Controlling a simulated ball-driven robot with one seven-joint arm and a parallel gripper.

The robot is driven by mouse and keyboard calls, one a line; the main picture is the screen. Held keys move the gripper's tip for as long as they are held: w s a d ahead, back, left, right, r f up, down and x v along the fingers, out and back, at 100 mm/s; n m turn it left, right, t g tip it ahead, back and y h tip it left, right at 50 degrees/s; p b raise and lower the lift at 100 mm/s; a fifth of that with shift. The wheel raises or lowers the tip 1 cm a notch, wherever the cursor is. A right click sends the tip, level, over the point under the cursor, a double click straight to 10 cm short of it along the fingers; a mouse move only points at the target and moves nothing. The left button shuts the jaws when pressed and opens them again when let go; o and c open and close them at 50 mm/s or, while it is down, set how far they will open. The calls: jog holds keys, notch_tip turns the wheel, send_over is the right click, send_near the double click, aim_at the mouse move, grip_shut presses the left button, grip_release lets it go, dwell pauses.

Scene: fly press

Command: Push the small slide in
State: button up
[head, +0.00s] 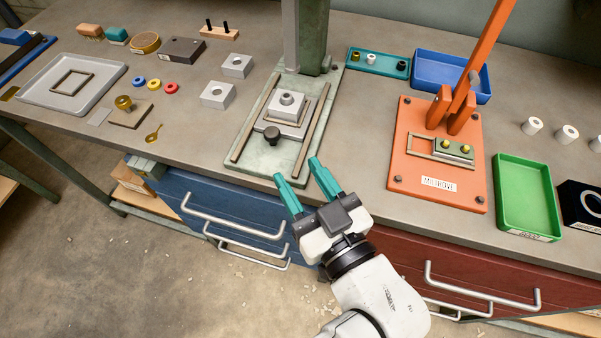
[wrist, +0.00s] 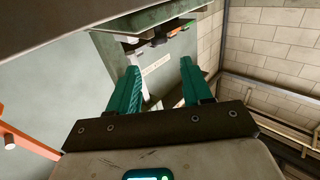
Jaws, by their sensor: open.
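The small slide (head: 289,127) is a light metal plate with a dark round knob (head: 272,136) at its front. It lies between two brownish rails on the green press bed (head: 251,160). A grey block (head: 288,106) with a round boss sits on or just behind the plate; I cannot tell how they join. My gripper (head: 298,171) has teal fingers spread apart with nothing between them. It is in front of the slide, near the bed's front edge, apart from the knob. In the wrist view the open fingers (wrist: 160,70) show, but I cannot make out the slide.
The green press column (head: 306,40) rises behind the slide. An orange lever press (head: 435,190) stands to the right, with a green tray (head: 527,197) beyond it. Two grey blocks with holes (head: 218,95) lie left of the bed. Drawer handles (head: 232,221) stick out below the bench edge.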

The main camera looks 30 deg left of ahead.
jog(key=shift+o, duration=0.2)
jog(key=shift+r, duration=0.15)
jog(key=g+h+p, duration=0.2)
jog(key=h+p, duration=0.2)
jog(key=p, duration=0.8)
send_near(272, 132)
jog(key=x, duration=0.8)
jog(key=shift+w+a+p, duration=0.2)
jog(key=shift+a+p, duration=0.05)
jog(key=shift+p, duration=0.1)
grip_shut()
